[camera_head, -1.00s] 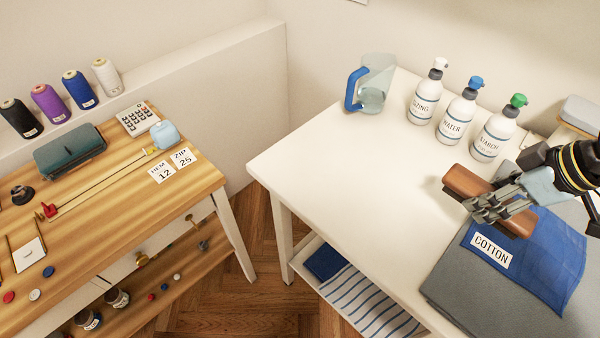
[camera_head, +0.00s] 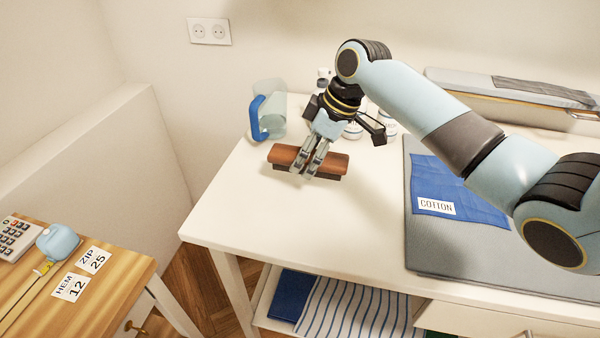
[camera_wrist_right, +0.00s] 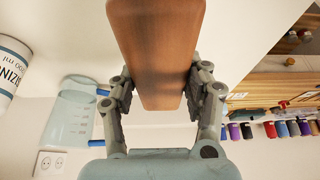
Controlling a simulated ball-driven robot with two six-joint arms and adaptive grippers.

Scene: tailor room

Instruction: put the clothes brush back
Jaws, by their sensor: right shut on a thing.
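The clothes brush (camera_head: 333,162) has a reddish-brown wooden back and a dark underside. My right gripper (camera_head: 308,165) is shut on it near its middle, and the brush is held roughly level over the left part of the white table (camera_head: 240,203). I cannot tell for sure whether it touches the tabletop. In the right wrist view the brush (camera_wrist_right: 157,50) fills the space between the two fingers of the right gripper (camera_wrist_right: 160,95). My left gripper is not in view.
A clear jug with a blue handle (camera_head: 268,108) stands just behind the brush. A blue cloth labelled COTTON (camera_head: 460,190) lies on a grey mat (camera_head: 430,245) to the right. The table's front left is clear.

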